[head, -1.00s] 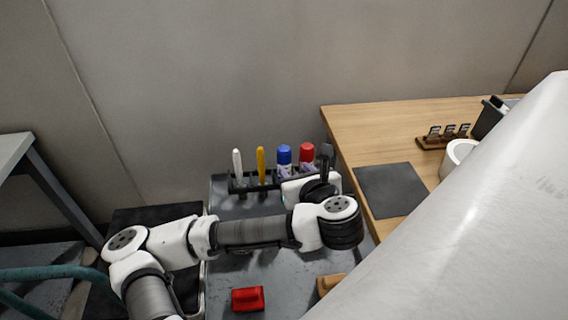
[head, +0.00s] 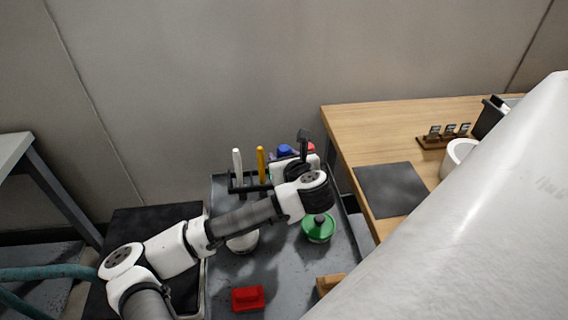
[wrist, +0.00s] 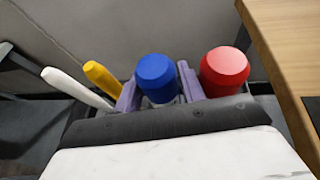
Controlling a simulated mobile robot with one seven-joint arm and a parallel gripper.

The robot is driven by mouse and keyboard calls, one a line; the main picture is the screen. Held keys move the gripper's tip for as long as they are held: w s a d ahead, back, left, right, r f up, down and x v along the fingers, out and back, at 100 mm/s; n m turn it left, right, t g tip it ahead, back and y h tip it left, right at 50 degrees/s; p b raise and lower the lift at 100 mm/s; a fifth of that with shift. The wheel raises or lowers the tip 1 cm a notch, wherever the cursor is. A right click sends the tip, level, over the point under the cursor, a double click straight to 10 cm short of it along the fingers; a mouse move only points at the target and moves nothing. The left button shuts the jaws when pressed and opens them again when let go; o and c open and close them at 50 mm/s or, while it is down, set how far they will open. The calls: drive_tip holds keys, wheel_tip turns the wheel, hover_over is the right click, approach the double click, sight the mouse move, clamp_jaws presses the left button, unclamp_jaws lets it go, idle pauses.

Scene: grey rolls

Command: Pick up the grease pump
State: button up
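The frames do not make clear which item is the grease pump. A blue-topped cylinder (wrist: 156,78) and a red-topped cylinder (wrist: 224,70) stand in the rack at the back of the grey bench. Contact cannot be told.
The rack (head: 249,188) also holds a white stick (head: 237,163) and a yellow stick (head: 261,162). A white round item (head: 243,243) lies partly behind my arm. A red block (head: 248,298) and a brown block (head: 329,284) are in front. The wooden table (head: 375,125) borders the right.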

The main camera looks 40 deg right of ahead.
drive_tip(key=c, duration=0.6)
